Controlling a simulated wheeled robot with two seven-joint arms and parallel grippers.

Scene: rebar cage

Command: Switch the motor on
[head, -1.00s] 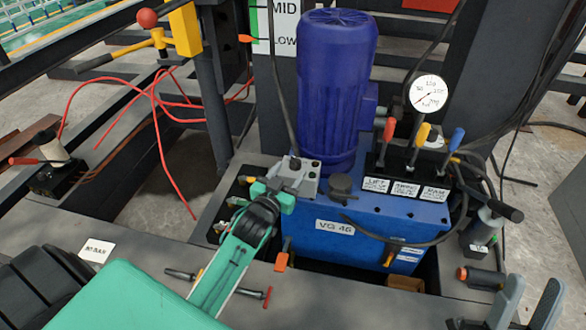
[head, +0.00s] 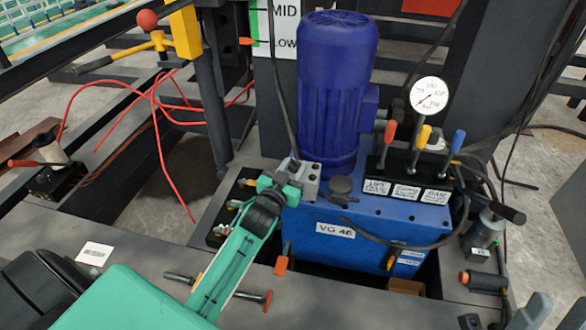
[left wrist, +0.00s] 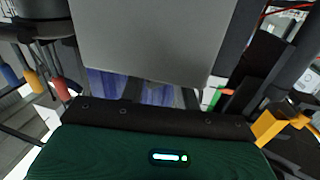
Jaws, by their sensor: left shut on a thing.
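The blue motor (head: 337,90) stands upright on the blue power unit (head: 355,222) marked VG 46. A small grey switch box (head: 308,178) with dark buttons sits at the motor's lower left. My left gripper (head: 284,190) is at the left side of this box and is shut on it; its fingertips are partly hidden. In the left wrist view the grey box (left wrist: 150,40) fills the upper middle, with the blue motor (left wrist: 105,84) behind. My right gripper (head: 530,312) shows only in part at the bottom right corner, so its jaw state is unclear.
Red, yellow and blue levers (head: 424,136) stand right of the motor, below a pressure gauge (head: 429,95). A black cable rises from the switch box. Red hoses (head: 160,120) hang at the left. A T-handled rod (head: 265,298) lies at the front.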

